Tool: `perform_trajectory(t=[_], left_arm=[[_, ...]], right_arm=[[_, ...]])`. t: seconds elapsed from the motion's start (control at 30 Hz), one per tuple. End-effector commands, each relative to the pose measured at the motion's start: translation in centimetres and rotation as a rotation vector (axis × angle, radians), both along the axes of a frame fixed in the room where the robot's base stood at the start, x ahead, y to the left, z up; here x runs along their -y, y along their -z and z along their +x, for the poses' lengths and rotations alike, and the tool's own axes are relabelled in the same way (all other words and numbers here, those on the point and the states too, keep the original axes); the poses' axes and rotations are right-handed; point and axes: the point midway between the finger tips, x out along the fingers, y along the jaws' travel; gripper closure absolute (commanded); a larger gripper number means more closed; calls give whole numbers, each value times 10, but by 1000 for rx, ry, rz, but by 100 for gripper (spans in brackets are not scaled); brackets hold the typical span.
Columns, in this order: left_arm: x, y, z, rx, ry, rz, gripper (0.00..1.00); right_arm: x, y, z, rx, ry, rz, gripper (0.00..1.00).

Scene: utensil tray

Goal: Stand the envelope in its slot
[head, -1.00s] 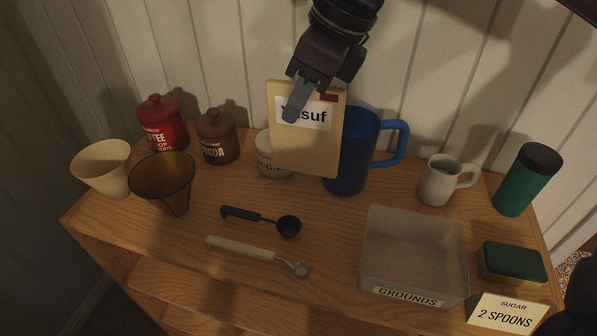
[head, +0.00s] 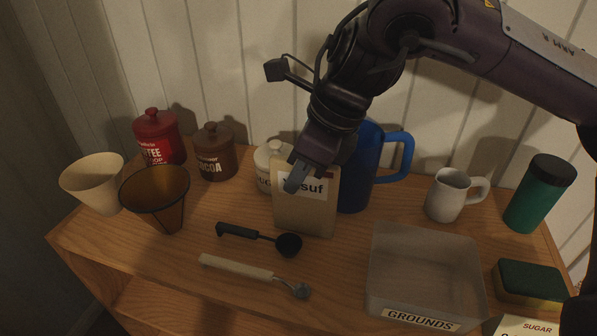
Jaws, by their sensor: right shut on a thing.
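A tan envelope (head: 304,214) with a white label reading "Yusuf", partly covered, and a red mark is upright in the middle of the head view. My right gripper (head: 297,178) is shut on its upper part, with one finger over the label. The envelope is in front of the white sugar jar and the blue mug. I cannot tell whether its bottom edge touches the wooden top. No slot for an envelope can be made out. My left gripper is not in view.
The blue mug (head: 358,183) stands close behind the envelope. In front lie a black scoop (head: 288,245) and a pale-handled spoon (head: 237,268). A clear "GROUNDS" bin (head: 415,318) stands at right. Brown cone (head: 155,199) and jars (head: 214,160) stand left.

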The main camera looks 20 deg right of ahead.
Motion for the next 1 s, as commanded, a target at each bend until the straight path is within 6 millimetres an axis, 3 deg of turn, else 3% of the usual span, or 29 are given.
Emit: perform_trajectory(t=[0.07, 0.1, 0.27, 0.63, 1.0], left_arm=[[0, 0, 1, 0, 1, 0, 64], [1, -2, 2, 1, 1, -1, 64], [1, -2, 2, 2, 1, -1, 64], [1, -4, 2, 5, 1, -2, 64], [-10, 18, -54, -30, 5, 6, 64]], right_arm=[[0, 3, 0, -1, 0, 1, 100], [0, 3, 0, -1, 0, 0, 85], [0, 3, 0, -1, 0, 1, 64], [1, -4, 0, 1, 0, 0, 64], [24, -74, -15, 4, 2, 0, 64]])
